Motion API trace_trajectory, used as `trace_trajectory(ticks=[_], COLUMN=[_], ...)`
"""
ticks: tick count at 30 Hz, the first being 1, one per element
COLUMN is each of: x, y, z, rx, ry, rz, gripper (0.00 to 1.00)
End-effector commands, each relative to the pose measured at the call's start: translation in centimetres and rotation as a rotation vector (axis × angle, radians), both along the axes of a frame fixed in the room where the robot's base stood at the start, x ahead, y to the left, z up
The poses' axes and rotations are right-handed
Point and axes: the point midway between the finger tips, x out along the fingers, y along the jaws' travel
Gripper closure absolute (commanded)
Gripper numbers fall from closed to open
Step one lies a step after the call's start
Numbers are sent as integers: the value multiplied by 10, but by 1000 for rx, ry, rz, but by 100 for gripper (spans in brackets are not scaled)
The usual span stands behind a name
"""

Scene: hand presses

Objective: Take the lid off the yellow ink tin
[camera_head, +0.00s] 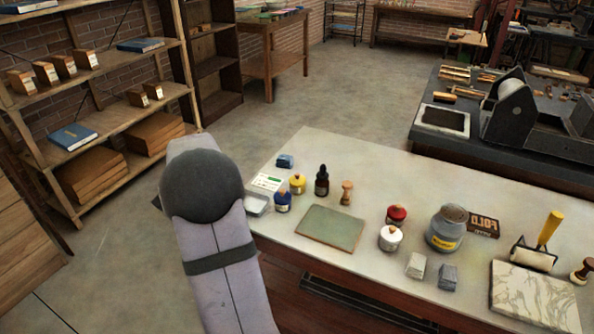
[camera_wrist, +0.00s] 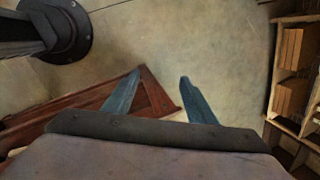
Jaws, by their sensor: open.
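The yellow ink tin (camera_head: 297,184) stands upright on the pale table (camera_head: 340,160), near its left end. It is small and has a darker knob on top, so its lid appears to be on. In the head view my arm rises in front of the table's left end, and my gripper is not visible there. In the wrist view my gripper (camera_wrist: 160,78) is open and empty, with two blue fingers spread apart. It points down at bare floor beside a reddish-brown wooden edge. The tin is not in the wrist view.
A blue tin (camera_head: 282,202) stands close in front of the yellow one, with a dark dropper bottle (camera_head: 322,181) to the right. A green mat (camera_head: 331,228), red tin (camera_head: 396,216) and white tin (camera_head: 390,238) are further right. A shelf unit (camera_head: 110,130) stands left.

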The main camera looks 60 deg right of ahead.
Motion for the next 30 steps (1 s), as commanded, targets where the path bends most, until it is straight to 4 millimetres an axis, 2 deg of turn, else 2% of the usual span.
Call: trace_trajectory(ticks=[1,4,6,9,12,15,18,23,30], x=[-3,-16,-33,-65,-98,-126,-145,-155,-151], y=[-43,-118,-168,-230,-277,-308,-327,-337,-340], z=[11,21,27,34,38,41,42,42,34], rx=[30,98,147,213,274,322,352,373,374], ry=[-25,-85,-131,-200,-263,-314,-349,-371,-368], rz=[-186,-538,-771,-1068,-1306,-1476,-1582,-1645,-1644], gripper=[49,49,49,49,49,49,49,49,49])
